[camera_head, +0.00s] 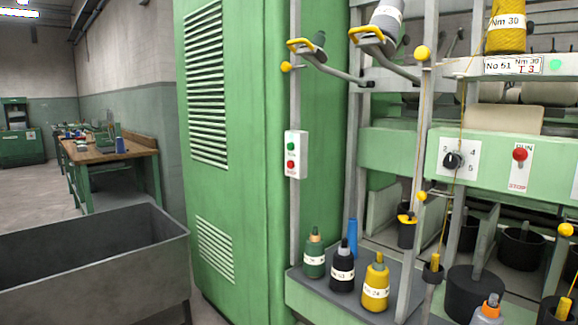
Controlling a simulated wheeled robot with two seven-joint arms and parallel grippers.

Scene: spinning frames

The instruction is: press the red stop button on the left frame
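A small white switch box (303,155) is fixed to an upright post beside the green cabinet, near the middle of the view. It has a green button (291,147) above a red button (291,165), with small lettering too fine to read surely. I cannot tell from this view alone which red control belongs to the left frame. Neither of my grippers is in view.
A tall green cabinet (240,240) stands left of the post. A grey bin (90,260) fills the lower left. Several cone-shaped bottles or bobbins stand on a grey shelf (300,284). A black dial (452,161) is left of the knob. A workbench (110,150) stands behind.

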